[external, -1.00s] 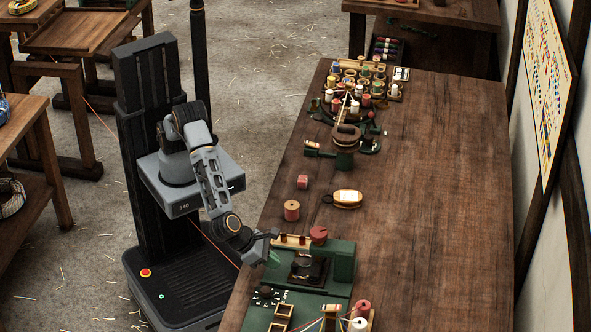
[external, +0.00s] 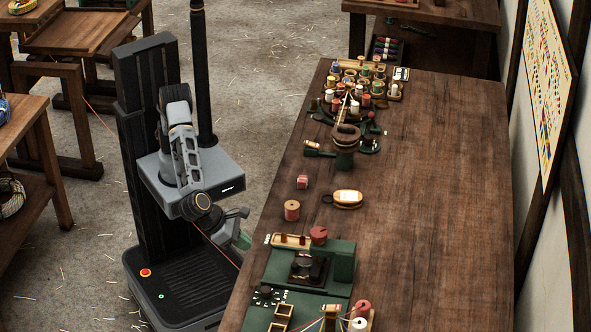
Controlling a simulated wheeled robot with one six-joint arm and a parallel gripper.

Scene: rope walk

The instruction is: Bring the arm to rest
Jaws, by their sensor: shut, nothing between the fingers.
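My gripper (external: 244,240) hangs at the end of my bent arm, just off the left edge of the workbench (external: 430,200). Its greenish fingers point down toward the bench edge. They are shut with nothing between them. My arm is folded in close to my column, with the forearm reaching down in front of it.
Several bobbins crowd the far end. The bench's right side is clear.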

